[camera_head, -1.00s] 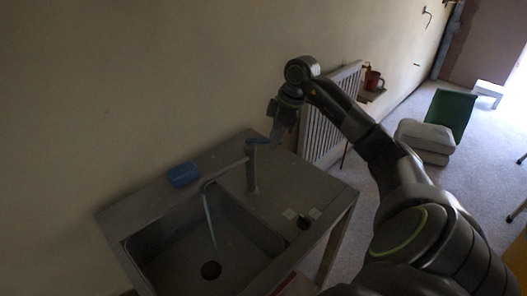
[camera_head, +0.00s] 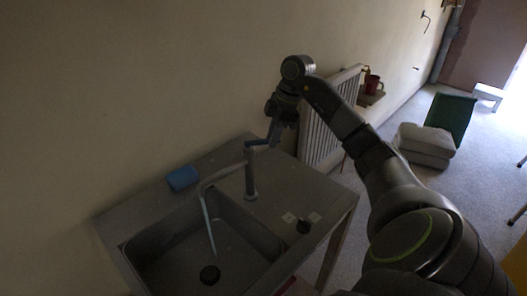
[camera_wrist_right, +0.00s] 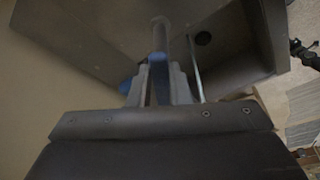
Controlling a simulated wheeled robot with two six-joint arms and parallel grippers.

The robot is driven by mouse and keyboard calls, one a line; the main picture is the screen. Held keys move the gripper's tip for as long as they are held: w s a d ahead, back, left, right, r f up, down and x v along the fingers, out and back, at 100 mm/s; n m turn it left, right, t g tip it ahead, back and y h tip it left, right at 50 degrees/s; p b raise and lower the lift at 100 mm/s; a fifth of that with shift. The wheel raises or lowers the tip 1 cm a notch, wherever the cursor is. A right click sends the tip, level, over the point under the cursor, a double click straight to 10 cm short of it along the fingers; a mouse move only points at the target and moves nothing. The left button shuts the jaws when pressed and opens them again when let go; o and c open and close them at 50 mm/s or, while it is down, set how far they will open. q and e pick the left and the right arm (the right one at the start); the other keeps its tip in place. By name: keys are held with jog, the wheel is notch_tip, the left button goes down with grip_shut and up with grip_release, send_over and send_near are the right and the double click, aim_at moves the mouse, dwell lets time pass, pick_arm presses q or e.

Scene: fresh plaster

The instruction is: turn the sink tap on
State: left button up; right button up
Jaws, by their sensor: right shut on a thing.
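The grey sink tap (camera_head: 251,172) stands upright on the sink's deck. Its spout reaches left over the basin, and a thin pale-blue stream runs from the spout's end toward the drain. The tap's blue lever (camera_head: 257,143) is at the top of the post. My right gripper (camera_head: 272,137) is at the lever, coming from above and to the right. In the right wrist view my right gripper (camera_wrist_right: 158,85) has its fingers close together around a blue part of the tap (camera_wrist_right: 158,58). The fingers hide much of the lever. My left gripper is not in view.
The sink basin's rim (camera_head: 135,243) and deck surround the tap. A blue sponge-like block (camera_head: 182,178) lies at the back left of the deck. A radiator (camera_head: 325,125) stands behind my right arm, and the wall runs close behind the sink.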

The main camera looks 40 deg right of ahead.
jog(key=w+n+p, duration=0.1)
jog(key=n, duration=0.1)
jog(key=w+n+g+p, duration=0.1)
jog(key=w+n, duration=0.1)
jog(key=n, duration=0.1)
jog(key=shift+d+g+p, duration=0.3)
jog(key=shift+d+p, duration=0.1)
jog(key=w+n+p, duration=0.1)
jog(key=n+p, duration=0.1)
jog(key=shift+w+g+p, duration=0.1)
jog(key=shift+g+p, duration=0.2)
jog(key=shift+p, duration=0.05)
jog(key=o, duration=0.8)
jog(key=shift+w, duration=0.1)
